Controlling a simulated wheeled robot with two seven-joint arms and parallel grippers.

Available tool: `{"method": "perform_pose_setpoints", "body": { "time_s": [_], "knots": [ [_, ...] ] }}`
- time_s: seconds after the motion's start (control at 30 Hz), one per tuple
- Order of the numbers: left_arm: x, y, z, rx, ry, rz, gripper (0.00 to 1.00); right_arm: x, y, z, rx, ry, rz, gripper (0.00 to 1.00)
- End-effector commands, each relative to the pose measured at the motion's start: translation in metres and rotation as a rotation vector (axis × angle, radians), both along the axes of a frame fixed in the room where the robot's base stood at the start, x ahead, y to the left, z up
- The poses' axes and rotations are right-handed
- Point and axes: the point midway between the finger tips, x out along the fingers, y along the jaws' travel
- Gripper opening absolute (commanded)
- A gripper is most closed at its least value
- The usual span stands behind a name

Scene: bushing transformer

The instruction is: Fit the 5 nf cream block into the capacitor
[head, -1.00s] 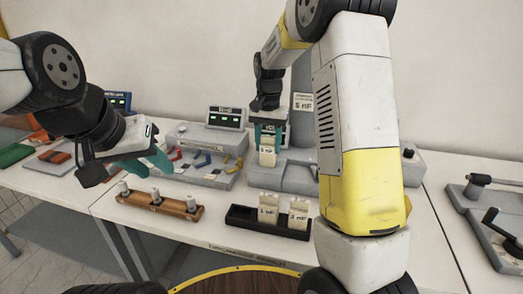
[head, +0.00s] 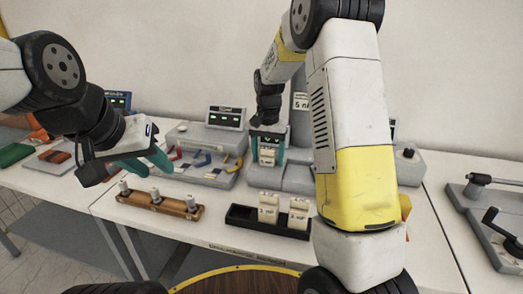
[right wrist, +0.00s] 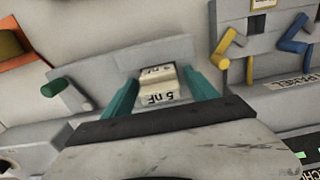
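The 5 nF cream block (head: 267,157) stands upright at the left part of the grey capacitor housing (head: 296,179). Its 5 nF label faces the camera in the right wrist view (right wrist: 160,90). My right gripper (head: 267,147) is around the block, with its teal fingers (right wrist: 163,92) on either side. The fingers look spread, with narrow gaps beside the block. How deep the block sits is hidden.
A black tray (head: 240,218) in front holds two more cream blocks (head: 283,210). A wooden rack (head: 160,203) with several grey-white cylinders stands left of it. A grey panel (head: 205,165) with coloured levers and a display is behind. A cranked device (head: 495,215) is at far right.

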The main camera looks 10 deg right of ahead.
Motion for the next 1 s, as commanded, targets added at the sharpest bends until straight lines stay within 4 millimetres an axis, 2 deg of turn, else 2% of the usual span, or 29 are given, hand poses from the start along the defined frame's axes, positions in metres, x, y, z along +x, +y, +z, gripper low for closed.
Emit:
{"method": "perform_pose_setpoints", "body": {
  "time_s": [0.17, 0.27, 0.7, 0.9, 1.0],
  "knots": [
    [0.000, 0.000, 0.000, 0.000, 0.000, 0.000, 0.36, 0.000, 0.000, 0.003, 0.001, -0.001, 0.000, 0.67],
    [0.000, 0.000, 0.000, 0.000, 0.000, 0.000, 0.36, 0.001, 0.000, 0.013, 0.000, -0.002, 0.000, 0.67],
    [0.000, 0.000, 0.000, 0.000, 0.000, 0.000, 0.36, 0.001, 0.000, 0.102, 0.001, -0.004, 0.001, 0.67],
    [0.000, 0.000, 0.000, 0.000, 0.000, 0.000, 0.36, 0.000, 0.000, 0.122, 0.002, -0.004, 0.001, 0.67],
    [0.000, 0.000, 0.000, 0.000, 0.000, 0.000, 0.36, -0.010, -0.003, 0.133, 0.015, -0.020, 0.015, 0.67]
  ]
}}
